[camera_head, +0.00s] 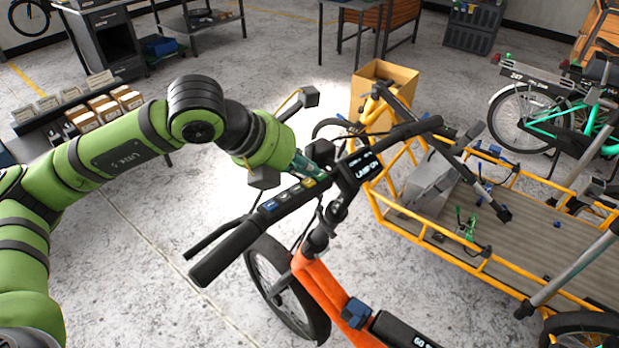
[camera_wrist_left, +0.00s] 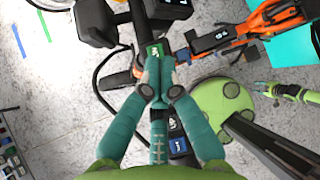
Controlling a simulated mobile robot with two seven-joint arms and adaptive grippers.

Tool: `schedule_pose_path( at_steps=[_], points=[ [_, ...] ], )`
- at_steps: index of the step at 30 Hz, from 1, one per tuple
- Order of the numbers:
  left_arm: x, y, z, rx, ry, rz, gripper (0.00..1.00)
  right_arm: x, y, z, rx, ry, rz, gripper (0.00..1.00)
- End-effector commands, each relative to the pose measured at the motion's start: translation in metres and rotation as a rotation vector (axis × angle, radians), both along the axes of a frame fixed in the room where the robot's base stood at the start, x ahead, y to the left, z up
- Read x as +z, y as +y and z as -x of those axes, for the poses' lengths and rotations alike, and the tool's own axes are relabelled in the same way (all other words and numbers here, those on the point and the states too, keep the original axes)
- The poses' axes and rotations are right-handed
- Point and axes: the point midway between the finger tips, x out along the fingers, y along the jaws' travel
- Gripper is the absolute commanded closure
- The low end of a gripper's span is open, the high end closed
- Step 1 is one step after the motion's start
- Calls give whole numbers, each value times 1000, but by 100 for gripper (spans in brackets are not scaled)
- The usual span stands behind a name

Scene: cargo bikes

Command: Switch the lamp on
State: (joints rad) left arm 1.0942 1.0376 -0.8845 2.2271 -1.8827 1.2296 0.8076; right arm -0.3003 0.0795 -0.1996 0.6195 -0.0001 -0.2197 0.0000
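An orange bike's handlebar carries a display (camera_head: 360,170) that reads "LAMP ON". A green button (camera_wrist_left: 153,50) shows just beyond my left fingertips in the left wrist view. My left gripper (camera_head: 318,168) is at the bar beside the display; its teal fingers (camera_wrist_left: 158,88) are together with nothing between them. I cannot tell whether they touch a button. The lamp itself is not clear, but bright light lies on the floor ahead. My right gripper (camera_wrist_left: 267,90) shows small; its opening is unclear.
A yellow cargo bike (camera_head: 483,264) stands close on the right, with a cardboard box (camera_head: 385,82) behind the handlebar. A shelf with small boxes (camera_head: 106,108) is at the left. The floor (camera_head: 150,230) left of the orange bike is clear.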

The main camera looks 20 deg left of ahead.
Motion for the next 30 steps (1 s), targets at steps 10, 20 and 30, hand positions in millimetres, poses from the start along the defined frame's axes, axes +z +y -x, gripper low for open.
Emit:
schedule_pose_path(
  at_steps=[10,20,30],
  points=[
    [37,-1,-2,0,-3,2,100,16,1,0,0,0,-1,60],
    [59,-1,-3,0,-1,0,100,25,1,0,1,0,-2,60],
    [59,-1,-3,0,-1,0,100,25,1,0,1,0,-1,60]
  ],
)
